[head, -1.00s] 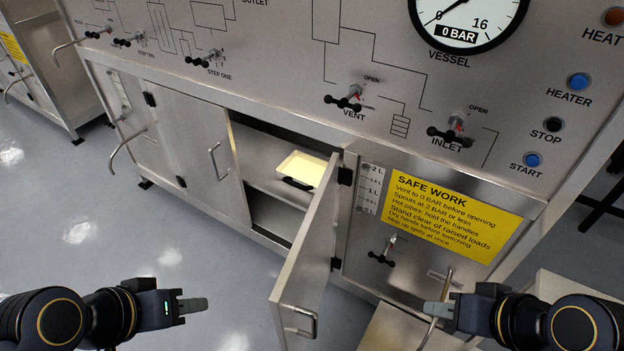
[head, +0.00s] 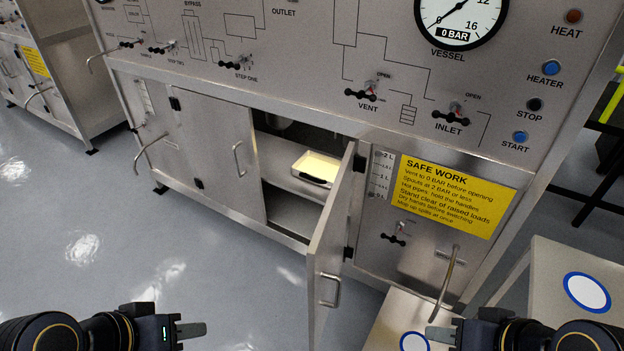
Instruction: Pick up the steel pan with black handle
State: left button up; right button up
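The steel pan (head: 317,167) sits on the upper shelf inside the open cabinet. It is rectangular with a pale yellow inside, and its black handle (head: 315,181) faces the front. My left gripper (head: 205,329) is at the bottom left, over the floor, well short of the cabinet and apart from the pan. My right gripper (head: 428,333) is at the bottom right, beyond the open door from the pan. Each gripper is seen side-on, so I cannot tell whether its fingers are apart. Neither holds anything that I can see.
The open cabinet door (head: 330,245) juts out between the pan and my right gripper. A bent pipe spout (head: 447,285) hangs near my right gripper. A low stand with a blue-ringed white disc (head: 587,292) is at the right. The floor (head: 160,260) at the left is clear.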

aim_at(313, 166)
jog(key=i+j+z, duration=0.25)
jog(key=j, duration=0.9)
jog(key=j+z, duration=0.2)
jog(key=j, duration=0.95)
jog(key=i+j+z, duration=0.15)
jog(key=i+j, duration=0.2)
jog(key=i+j+z, duration=0.2)
jog(key=i+j, duration=0.15)
jog(key=j, duration=0.15)
jog(key=i+j+z, duration=0.15)
jog(key=i+j, duration=0.15)
jog(key=j, duration=0.2)
jog(key=i+j+z, duration=0.1)
jog(key=i+j, duration=0.15)
jog(key=i, duration=0.25)
jog(key=i+j, duration=0.25)
jog(key=i, duration=0.25)
jog(key=l+z, duration=0.05)
